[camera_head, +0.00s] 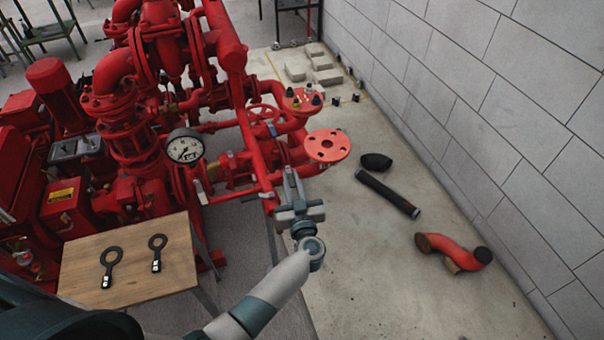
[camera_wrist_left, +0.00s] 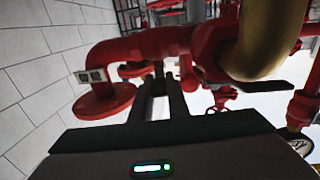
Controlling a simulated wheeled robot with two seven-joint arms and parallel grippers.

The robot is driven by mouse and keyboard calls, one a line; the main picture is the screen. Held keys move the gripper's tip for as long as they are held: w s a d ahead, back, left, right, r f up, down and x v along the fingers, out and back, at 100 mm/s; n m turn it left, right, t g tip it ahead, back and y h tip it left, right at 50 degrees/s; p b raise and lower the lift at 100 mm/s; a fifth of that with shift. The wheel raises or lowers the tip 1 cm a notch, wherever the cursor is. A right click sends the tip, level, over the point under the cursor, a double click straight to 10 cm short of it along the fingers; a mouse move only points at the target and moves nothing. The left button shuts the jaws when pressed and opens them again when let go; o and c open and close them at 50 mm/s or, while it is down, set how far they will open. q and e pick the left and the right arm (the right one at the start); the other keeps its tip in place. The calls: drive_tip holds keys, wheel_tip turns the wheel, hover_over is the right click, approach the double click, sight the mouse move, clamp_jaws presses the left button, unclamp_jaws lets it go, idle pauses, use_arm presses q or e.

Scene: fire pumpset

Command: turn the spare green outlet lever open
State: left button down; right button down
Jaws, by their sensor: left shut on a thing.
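My left gripper (camera_head: 290,185) reaches up to the red pipework just below and left of the round red flange (camera_head: 328,145). In the left wrist view its two dark fingers (camera_wrist_left: 163,100) are close together and end against the red piping. The gripper is shut on a thin thing, taken to be the outlet lever. The fingers hide it, and no green shows clearly there, so its angle cannot be told. A dark flat bar (camera_wrist_left: 250,87) sticks out to the right of the fingers in the left wrist view. My right gripper is not in view.
A pressure gauge (camera_head: 184,146) stands left of the gripper. Two dark ring-ended tools lie on a wooden table (camera_head: 180,255). A black tube (camera_head: 388,194) and a red bent pipe (camera_head: 455,250) lie on the floor near the block wall (camera_head: 500,100).

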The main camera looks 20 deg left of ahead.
use_arm(q)
drive_tip(key=shift+s+a+r+m+t+h+p, duration=0.25)
drive_tip(key=shift+a+m+t+h+p, duration=0.2)
drive_tip(key=shift+h+p, duration=0.3)
drive_tip(key=shift+f+m+h+p, duration=0.2)
drive_tip(key=shift+m+h+p, duration=0.1)
drive_tip(key=shift+m+h, duration=0.05)
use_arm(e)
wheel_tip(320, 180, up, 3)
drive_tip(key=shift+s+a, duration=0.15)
use_arm(q)
drive_tip(key=shift+d, duration=0.1)
drive_tip(key=c, duration=1.7)
unclamp_jaws()
drive_tip(key=shift+f, duration=0.1)
